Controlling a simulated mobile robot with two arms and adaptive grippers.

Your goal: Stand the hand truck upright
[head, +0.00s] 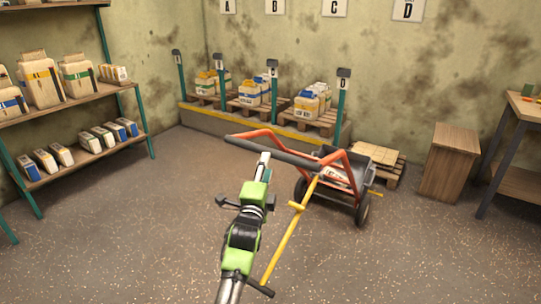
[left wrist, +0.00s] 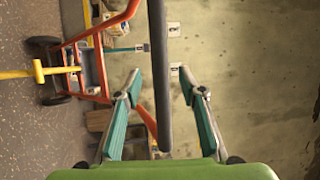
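The hand truck (head: 338,157) has an orange frame, a grey body and dark wheels on the floor. It leans back, with its black handle bar (head: 270,150) raised toward the left. My left gripper (head: 263,160) is at this bar. In the left wrist view, my left gripper (left wrist: 160,82) has its two teal fingers apart, with the black bar (left wrist: 158,75) showing between them. There is a visible gap on each side, and I cannot tell the exact depth. The hand truck's orange frame (left wrist: 86,35) also shows there. My right gripper is not in view.
A yellow pole (head: 288,235) slants from the hand truck toward the front. A wooden pallet (head: 378,155) and a wooden box (head: 448,165) stand behind. Shelves (head: 90,150) are at left, a workbench (head: 525,108) at right. The floor left of the truck is clear.

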